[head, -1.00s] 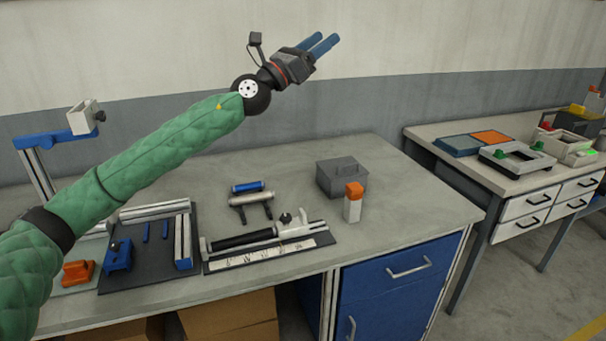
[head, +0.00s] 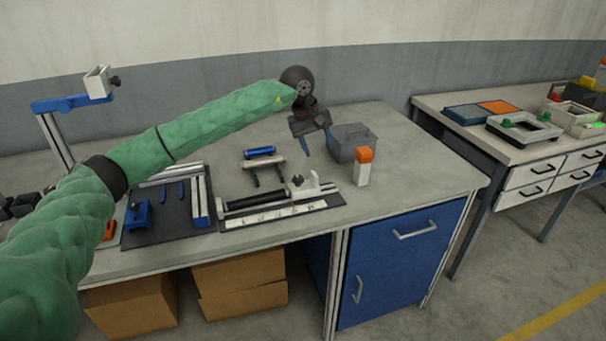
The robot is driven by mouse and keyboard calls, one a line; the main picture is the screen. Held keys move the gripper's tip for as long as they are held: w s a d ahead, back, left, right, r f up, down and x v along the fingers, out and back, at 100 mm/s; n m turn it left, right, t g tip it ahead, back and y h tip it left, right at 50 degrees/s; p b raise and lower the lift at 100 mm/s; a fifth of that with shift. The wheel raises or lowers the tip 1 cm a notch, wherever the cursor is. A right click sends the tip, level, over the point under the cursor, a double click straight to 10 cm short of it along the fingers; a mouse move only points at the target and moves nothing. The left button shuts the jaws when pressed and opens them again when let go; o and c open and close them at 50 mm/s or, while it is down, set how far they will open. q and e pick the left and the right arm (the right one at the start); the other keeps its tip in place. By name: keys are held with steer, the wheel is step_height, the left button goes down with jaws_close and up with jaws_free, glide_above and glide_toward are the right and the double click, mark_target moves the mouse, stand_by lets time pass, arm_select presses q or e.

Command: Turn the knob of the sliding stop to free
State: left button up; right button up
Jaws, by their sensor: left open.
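The sliding stop (head: 315,187) is a white block on the rail of a long gauge with a black roller and a marked scale strip, near the table's front. Its dark knob (head: 297,181) stands at the stop's left side; the picture is too small to tell its setting. My left gripper (head: 318,146) points down above and behind the stop, with its blue fingers apart and empty. It is clear of the knob. My right gripper is not in view.
A grey box (head: 352,142) and a white block with an orange top (head: 363,167) stand right of the stop. A blue roller (head: 260,151) on a stand lies behind the gauge. A dark tray (head: 160,229) with blue parts lies left. Bare tabletop (head: 425,165) lies right.

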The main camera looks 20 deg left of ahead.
mark_target(298, 177)
arm_select(q)
steer(key=s+a+m+y, duration=0.1)
steer(key=s+a+m+g+y, duration=0.1)
steer(key=a, duration=0.1)
steer(key=s+a+f+m, duration=0.1)
steer(key=shift+a+g+y, duration=0.25)
steer(key=shift+g+y, duration=0.15)
steer(key=shift+s+a+m, duration=0.15)
steer(key=shift+m, duration=0.65)
steer(key=shift+f, duration=0.2)
step_height(298, 177, down, 6)
steer(key=shift+r+p, duration=0.25)
steer(key=shift+p, duration=0.75)
steer(key=shift+f, duration=0.9)
steer(key=c, duration=1)
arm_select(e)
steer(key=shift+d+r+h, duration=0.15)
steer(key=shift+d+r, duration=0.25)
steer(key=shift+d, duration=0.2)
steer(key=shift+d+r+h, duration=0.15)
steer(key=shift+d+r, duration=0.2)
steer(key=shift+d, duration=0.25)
